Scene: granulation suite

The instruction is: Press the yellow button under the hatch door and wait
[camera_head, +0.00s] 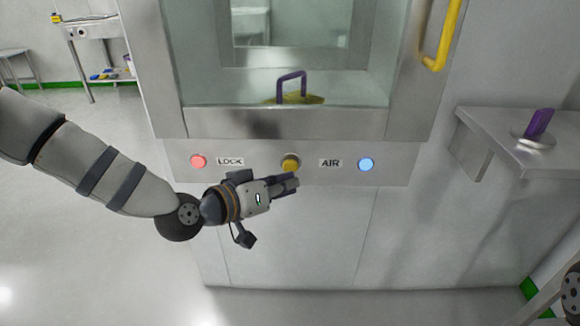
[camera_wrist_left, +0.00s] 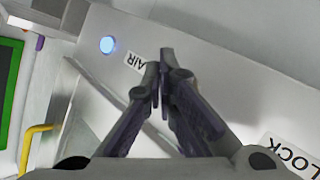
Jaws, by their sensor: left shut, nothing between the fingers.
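The yellow button (camera_head: 290,163) sits on the metal panel under the hatch door (camera_head: 290,124), between the LOCK label (camera_head: 230,161) and the AIR label (camera_head: 331,163). My left gripper (camera_head: 297,182) is shut and empty, with its fingertips just below the yellow button in the head view. I cannot tell whether they touch the panel. In the left wrist view the shut fingers (camera_wrist_left: 165,62) cover part of the panel near the AIR label (camera_wrist_left: 135,60); the yellow button is hidden there. My right gripper is not in view.
A red button (camera_head: 198,161) lies left of LOCK, and a lit blue button (camera_head: 366,164) lies right of AIR. A yellow handle (camera_head: 440,38) stands out on the door's right. A metal shelf (camera_head: 490,122) holding a purple-handled item (camera_head: 538,122) juts out at right.

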